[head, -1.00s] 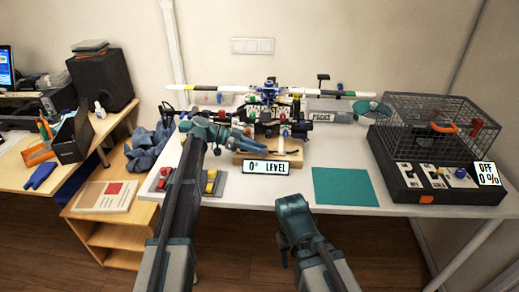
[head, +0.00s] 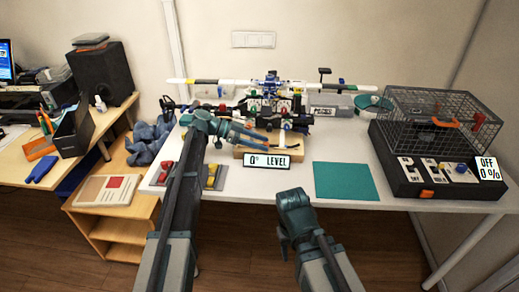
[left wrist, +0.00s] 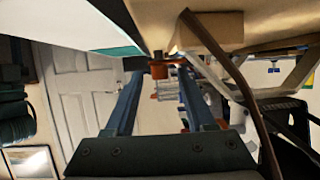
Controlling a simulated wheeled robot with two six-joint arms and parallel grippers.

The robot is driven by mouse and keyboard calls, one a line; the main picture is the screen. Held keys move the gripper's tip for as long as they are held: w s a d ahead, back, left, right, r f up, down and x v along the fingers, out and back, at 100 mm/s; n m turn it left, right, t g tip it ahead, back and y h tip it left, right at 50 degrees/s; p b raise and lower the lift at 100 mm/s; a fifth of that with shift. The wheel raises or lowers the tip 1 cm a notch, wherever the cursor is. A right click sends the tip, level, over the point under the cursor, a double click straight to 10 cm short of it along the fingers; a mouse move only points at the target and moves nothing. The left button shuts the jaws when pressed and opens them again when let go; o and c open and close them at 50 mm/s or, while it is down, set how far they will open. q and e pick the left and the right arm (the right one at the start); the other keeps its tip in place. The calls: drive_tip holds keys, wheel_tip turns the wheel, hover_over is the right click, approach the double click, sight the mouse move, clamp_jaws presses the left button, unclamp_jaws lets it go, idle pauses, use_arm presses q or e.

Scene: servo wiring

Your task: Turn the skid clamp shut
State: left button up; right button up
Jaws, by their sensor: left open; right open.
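The model helicopter (head: 270,95) stands on a wooden block (head: 262,150) near the middle of the white table. My left gripper (head: 262,140) is open at the front of the model, low over the block. In the left wrist view, a small orange-red part (left wrist: 158,70), seemingly the skid clamp, shows between the two blue fingers of that gripper (left wrist: 159,73). I cannot tell whether the fingers touch it. A dark skid tube (left wrist: 225,65) runs past it. My right gripper (head: 284,240) is open and empty, in front of the table edge.
A sign reading "0° LEVEL" (head: 267,160) stands before the block. A teal mat (head: 345,181) lies bare to the right. A wire cage (head: 445,115) on a black control box (head: 430,178) fills the right end. Red and yellow items sit by my left forearm.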

use_arm(q)
drive_tip(key=n+t, duration=0.1)
drive_tip(key=s+n+t, duration=0.1)
drive_tip(key=t, duration=0.1)
drive_tip(key=shift+s+d+n+y, duration=0.1)
drive_tip(key=shift+s+n+y, duration=0.1)
drive_tip(key=shift+n+y, duration=0.15)
drive_tip(key=n+t, duration=0.1)
drive_tip(key=n+t+y, duration=0.1)
drive_tip(key=t, duration=0.1)
drive_tip(key=n+t+y, duration=0.1)
drive_tip(key=n, duration=0.1)
drive_tip(key=shift+s+d, duration=0.25)
drive_tip(key=n+t+y, duration=0.3)
drive_tip(key=shift+s+d+n, duration=0.15)
drive_tip(key=shift+d+n, duration=0.1)
drive_tip(key=shift+n, duration=0.1)
drive_tip(key=shift+d+n+t+y, duration=0.15)
drive_tip(key=shift+n+t+y, duration=0.45)
drive_tip(key=shift+n+y, duration=0.5)
drive_tip(key=shift+d+n+t+y, duration=0.15)
drive_tip(key=shift+n+t+y, duration=0.45)
drive_tip(key=shift+n+y, duration=0.45)
drive_tip(key=shift+y, duration=0.4)
